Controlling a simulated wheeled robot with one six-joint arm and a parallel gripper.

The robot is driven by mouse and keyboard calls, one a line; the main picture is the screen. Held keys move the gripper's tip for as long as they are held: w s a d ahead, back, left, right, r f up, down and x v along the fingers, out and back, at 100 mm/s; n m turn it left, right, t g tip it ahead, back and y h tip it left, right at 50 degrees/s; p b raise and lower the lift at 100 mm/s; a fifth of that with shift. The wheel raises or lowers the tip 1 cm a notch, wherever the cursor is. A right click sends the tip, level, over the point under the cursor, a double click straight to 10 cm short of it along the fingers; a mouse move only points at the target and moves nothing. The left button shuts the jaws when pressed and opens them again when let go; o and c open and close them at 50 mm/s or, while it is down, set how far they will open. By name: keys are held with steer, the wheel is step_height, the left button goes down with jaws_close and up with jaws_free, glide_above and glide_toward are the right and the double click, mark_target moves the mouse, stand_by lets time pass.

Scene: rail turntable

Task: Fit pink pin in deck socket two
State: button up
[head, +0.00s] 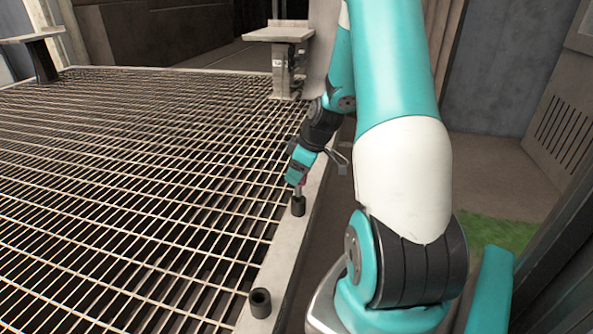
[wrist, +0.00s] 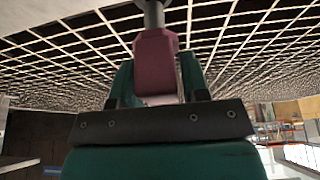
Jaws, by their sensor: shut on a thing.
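My gripper (head: 301,168) is shut on the pink pin, above the right edge of the deck. The pin (head: 299,188) shows as a small pink and grey piece below the jaws, slightly tilted. Its lower end meets or overlaps the mouth of a dark round socket (head: 298,206); I cannot tell how deep it sits. In the wrist view, the pin's pink block (wrist: 155,62) is between the green fingers, with a grey cylindrical part at the top edge. A second dark socket (head: 261,304) is nearer and empty. No numbers are legible on the sockets.
The sockets stand on a pale metal border strip (head: 272,270) beside a wide open grating (head: 130,180). A small pedestal with a flat top (head: 279,36) stands at the far end. Bare floor and a green patch (head: 500,232) lie at right.

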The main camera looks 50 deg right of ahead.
mark_target(296, 195)
steer(key=shift+f+b, duration=1.75)
steer(key=shift+f, duration=1.1)
steer(key=o, duration=1.1)
steer(key=shift+r, duration=0.1)
steer(key=p+v, duration=0.8)
steer(key=v, duration=0.9)
steer(key=shift+r, duration=0.15)
